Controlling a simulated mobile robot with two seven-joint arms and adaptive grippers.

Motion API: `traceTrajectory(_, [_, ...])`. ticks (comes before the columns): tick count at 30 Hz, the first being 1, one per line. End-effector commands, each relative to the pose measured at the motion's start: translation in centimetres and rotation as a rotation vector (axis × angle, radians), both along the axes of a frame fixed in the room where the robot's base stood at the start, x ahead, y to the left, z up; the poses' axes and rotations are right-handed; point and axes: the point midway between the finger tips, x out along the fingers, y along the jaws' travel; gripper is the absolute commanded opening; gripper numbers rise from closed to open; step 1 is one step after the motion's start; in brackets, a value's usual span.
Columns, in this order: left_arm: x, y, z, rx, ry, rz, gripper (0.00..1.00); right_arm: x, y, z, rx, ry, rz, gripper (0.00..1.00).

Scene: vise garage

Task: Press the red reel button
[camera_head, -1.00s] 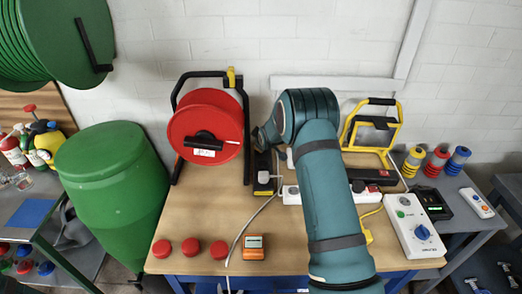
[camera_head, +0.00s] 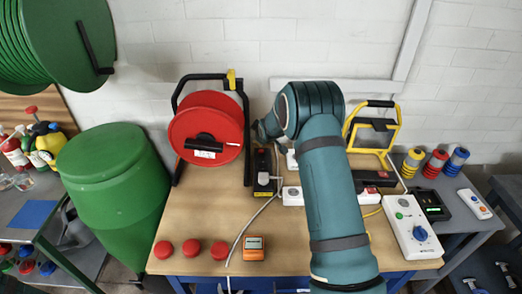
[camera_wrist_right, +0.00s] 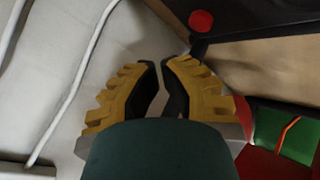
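The red reel (camera_head: 222,125) stands upright in a black frame at the back left of the table in the head view. A round red button-like disc (camera_wrist_right: 201,21) on a dark surface shows at the top of the wrist view, ahead and right of the fingertips. I cannot tell for sure which part of the reel unit it belongs to. My right arm's far end is right of the reel; its gripper is largely hidden behind the arm there. In the wrist view my right gripper (camera_wrist_right: 164,65) has its yellow, black-padded fingers drawn close together, with a narrow empty gap. My left gripper is not in view.
A black box (camera_head: 263,165), white sockets (camera_head: 292,195) and a yellow-framed stand (camera_head: 376,125) surround the arm. Red caps (camera_head: 191,247) and an orange meter (camera_head: 253,248) lie at the front. A green barrel (camera_head: 115,190) stands left. The table's left centre is clear.

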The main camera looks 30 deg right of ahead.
Motion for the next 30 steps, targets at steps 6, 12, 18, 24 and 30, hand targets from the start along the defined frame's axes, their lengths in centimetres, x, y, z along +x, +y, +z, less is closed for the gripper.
traceTrajectory(6, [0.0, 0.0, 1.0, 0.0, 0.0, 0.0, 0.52, 0.0, 0.0, 2.3, 0.0, -0.001, 0.001, 0.0])
traceTrajectory(12, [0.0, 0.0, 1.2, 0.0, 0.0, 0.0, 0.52, 0.0, 0.0, 3.0, 0.0, 0.0, 0.0, 0.0])
traceTrajectory(18, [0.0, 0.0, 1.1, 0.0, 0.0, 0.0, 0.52, 0.0, 0.0, 2.9, 0.0, 0.0, 0.0, 0.0])
traceTrajectory(24, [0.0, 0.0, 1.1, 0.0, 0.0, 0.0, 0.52, 0.0, 0.0, 2.9, 0.0, 0.0, 0.0, 0.0])
traceTrajectory(30, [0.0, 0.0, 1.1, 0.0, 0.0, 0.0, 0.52, 0.0, 0.0, 2.9, 0.0, 0.0, 0.0, 0.0])
